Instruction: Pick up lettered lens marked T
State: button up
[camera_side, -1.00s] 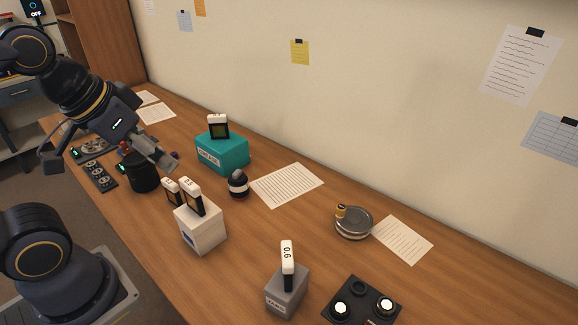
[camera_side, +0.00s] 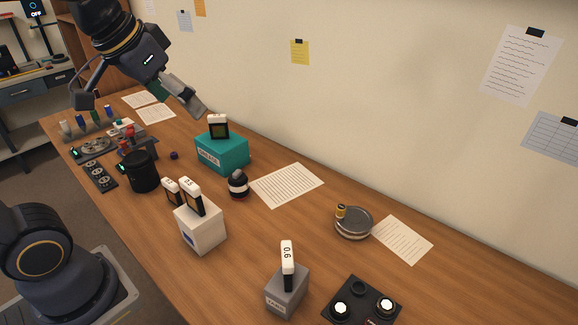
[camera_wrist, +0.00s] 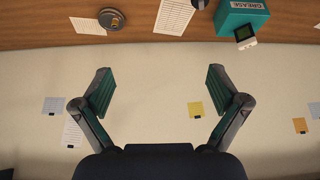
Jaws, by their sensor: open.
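My gripper (camera_side: 192,103) is open and empty, raised high above the far part of the bench near the wall. In the wrist view its fingers stand wide apart (camera_wrist: 159,75) with only wall and bench edge between and beyond them. A black tray (camera_side: 362,301) at the lower right of the side view holds a few round white-faced pieces (camera_side: 386,304), which may be lenses. No letter T can be read on anything, so I cannot tell which is the lens marked T. The tray is far from my gripper.
A teal grease box (camera_side: 222,152) with a holder stands below my gripper. A white box (camera_side: 201,227), a grey box (camera_side: 287,290), a black cylinder (camera_side: 143,171) and a round metal dish (camera_side: 353,223) stand on the bench. Papers lie flat between them.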

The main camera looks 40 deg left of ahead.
jog(key=w+a+g, duration=0.1)
jog(key=w+a, duration=0.2)
jog(key=w, duration=0.5)
jog(key=n+g, duration=0.3)
jog(key=g, duration=0.1)
send_over(238, 180)
jog(key=w, duration=0.2)
notch_tip(238, 180, down, 18)
jog(key=shift+g, duration=0.4)
jog(key=f, duration=0.4)
jog(key=a+f, duration=0.1)
jog(key=f, duration=0.3)
jog(key=s+f, duration=0.1)
jog(key=f, duration=0.4)
jog(key=shift+a, duration=0.35)
jog(key=shift+d+f, duration=0.15)
jog(key=shift+f, duration=2.85)
jog(key=c, duration=1.8)
